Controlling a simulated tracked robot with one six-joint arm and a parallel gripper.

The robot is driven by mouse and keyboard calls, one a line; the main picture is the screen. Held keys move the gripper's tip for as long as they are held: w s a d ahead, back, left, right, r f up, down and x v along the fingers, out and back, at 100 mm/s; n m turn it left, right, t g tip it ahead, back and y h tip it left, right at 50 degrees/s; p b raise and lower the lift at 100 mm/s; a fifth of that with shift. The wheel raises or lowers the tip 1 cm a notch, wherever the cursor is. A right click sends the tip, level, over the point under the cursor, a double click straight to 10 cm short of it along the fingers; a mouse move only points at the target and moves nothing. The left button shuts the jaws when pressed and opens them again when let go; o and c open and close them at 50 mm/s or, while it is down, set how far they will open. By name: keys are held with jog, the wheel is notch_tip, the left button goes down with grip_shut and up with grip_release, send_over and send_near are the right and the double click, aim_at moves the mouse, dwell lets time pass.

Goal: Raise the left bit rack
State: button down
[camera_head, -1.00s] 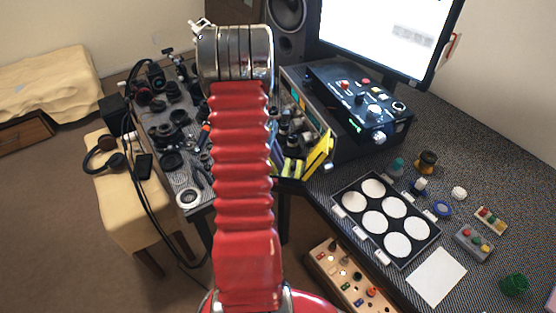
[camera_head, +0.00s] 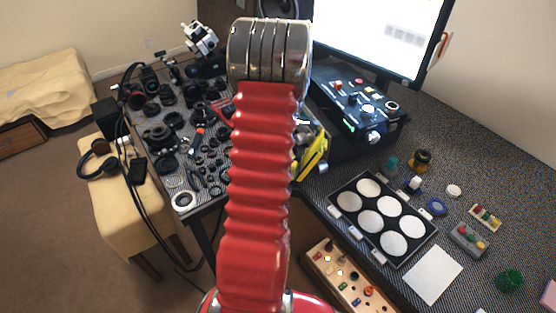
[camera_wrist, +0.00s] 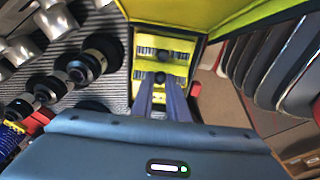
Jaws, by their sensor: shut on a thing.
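In the wrist view a yellow bit rack (camera_wrist: 178,70) with dark slots and a round black knob lies between yellow side walls. A second, similar yellow rack (camera_wrist: 181,44) sits just beyond it. My gripper (camera_wrist: 162,85) reaches in with its two fingers close together at the nearer rack's knob, shut on it. The fingertips are partly hard to make out. In the head view the yellow-edged case (camera_head: 314,158) shows only in part. My red arm hides the racks and my gripper there.
Lens parts and tools crowd the table (camera_head: 205,201) left of my arm. A black control box (camera_head: 352,112), a monitor (camera_head: 375,35) and a tray of white discs (camera_head: 345,222) stand to the right. In the wrist view, dark upright panels (camera_wrist: 285,60) stand close on the right.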

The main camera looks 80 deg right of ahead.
jog(key=shift+s+d, duration=0.1)
dwell(0.4)
jog(key=c, duration=1.7)
grip_release()
jog(key=r, duration=0.4)
jog(key=s+r, duration=0.1)
jog(key=r, duration=0.4)
jog(key=s+r, duration=0.1)
jog(key=r, duration=0.3)
jog(key=shift+r, duration=0.3)
